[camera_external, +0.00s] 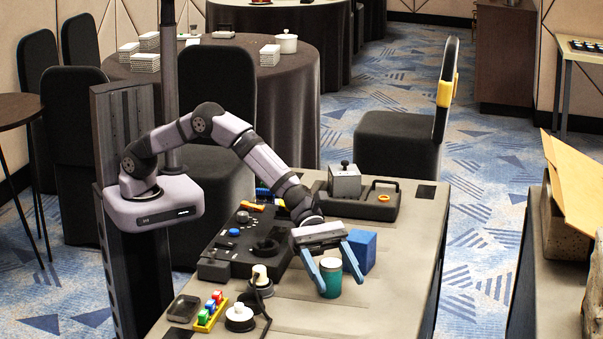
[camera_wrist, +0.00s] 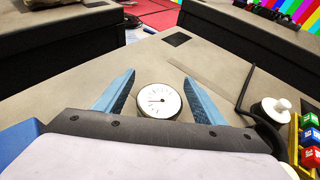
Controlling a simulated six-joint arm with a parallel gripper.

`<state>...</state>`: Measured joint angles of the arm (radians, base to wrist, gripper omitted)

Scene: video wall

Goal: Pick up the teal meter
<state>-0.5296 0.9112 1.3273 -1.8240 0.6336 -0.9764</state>
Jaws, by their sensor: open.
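The teal meter (camera_external: 331,277) is a short teal cylinder standing upright on the table (camera_external: 385,300). In the wrist view its round white dial (camera_wrist: 159,101) with a dark needle faces up. My gripper (camera_external: 338,284) is open, with its two blue fingers on either side of the meter. In the wrist view the fingers (camera_wrist: 160,100) flank the dial, with a visible gap on each side. The lower part of the meter is hidden in the wrist view.
A blue cube (camera_external: 361,251) stands close behind the meter. A white knob on a round base (camera_external: 239,318) and a yellow tray of coloured blocks (camera_external: 211,312) are to the left. A dark control panel (camera_external: 235,245) lies behind. The table's right front is clear.

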